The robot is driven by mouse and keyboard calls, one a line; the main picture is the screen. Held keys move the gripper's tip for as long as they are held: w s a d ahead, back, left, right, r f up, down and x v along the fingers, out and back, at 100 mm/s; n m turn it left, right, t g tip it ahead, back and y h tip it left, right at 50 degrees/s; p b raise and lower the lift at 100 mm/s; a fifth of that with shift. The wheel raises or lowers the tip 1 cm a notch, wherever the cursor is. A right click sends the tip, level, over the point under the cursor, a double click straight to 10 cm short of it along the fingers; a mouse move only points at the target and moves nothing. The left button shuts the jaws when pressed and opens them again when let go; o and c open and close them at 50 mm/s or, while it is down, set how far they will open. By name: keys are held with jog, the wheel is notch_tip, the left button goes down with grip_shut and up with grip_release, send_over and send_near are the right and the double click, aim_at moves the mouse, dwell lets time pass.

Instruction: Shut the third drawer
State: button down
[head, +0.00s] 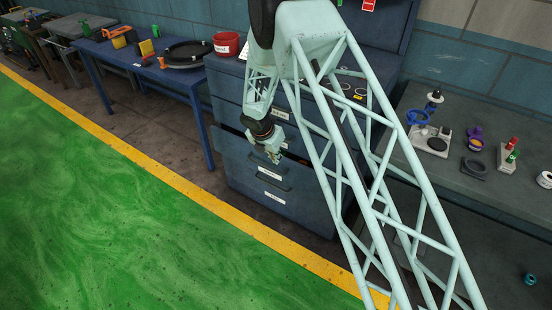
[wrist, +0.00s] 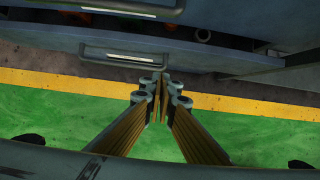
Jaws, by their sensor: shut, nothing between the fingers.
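The blue drawer cabinet (head: 232,88) stands against the wall in the head view, partly hidden by my arm. Below its upper drawers, one drawer (head: 238,152) stands pulled out, with a dark gap above its front; it seems to be the third. Its front carries a handle and a white label. My gripper (head: 274,156) is at this drawer's front, pointing down, its fingers shut and empty. I cannot tell whether it touches the drawer. In the wrist view my gripper (wrist: 161,85) is shut, in front of a blue drawer front with a handle (wrist: 128,57).
A blue table (head: 130,62) with a round black tray stands left of the cabinet. A red tub (head: 227,43) sits on the cabinet top. A grey bench (head: 460,140) with small parts is at right. The green floor (head: 110,200) in front is clear.

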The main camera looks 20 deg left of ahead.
aim_at(288, 160)
jog(key=x, duration=0.3)
jog(key=w+b+x, duration=0.1)
jog(key=x, duration=0.1)
jog(key=b+x, duration=0.1)
jog(key=x, duration=0.2)
jog(key=shift+w+d, duration=0.25)
jog(key=shift+w, duration=0.1)
jog(key=shift+w+d+r, duration=0.1)
jog(key=shift+w, duration=0.45)
jog(key=shift+w+d, duration=0.15)
jog(key=shift+w, duration=0.35)
jog(key=shift+w, duration=0.15)
jog(key=shift+w+d+r+p, duration=0.1)
jog(key=shift+w+d+p, duration=0.05)
jog(key=shift+w+p, duration=0.35)
jog(key=shift+w+d+p, duration=0.15)
jog(key=shift+w+p, duration=0.2)
jog(key=shift+w, duration=0.15)
jog(key=shift+w+d, duration=0.1)
jog(key=shift+w, duration=0.1)
jog(key=shift+s, duration=0.1)
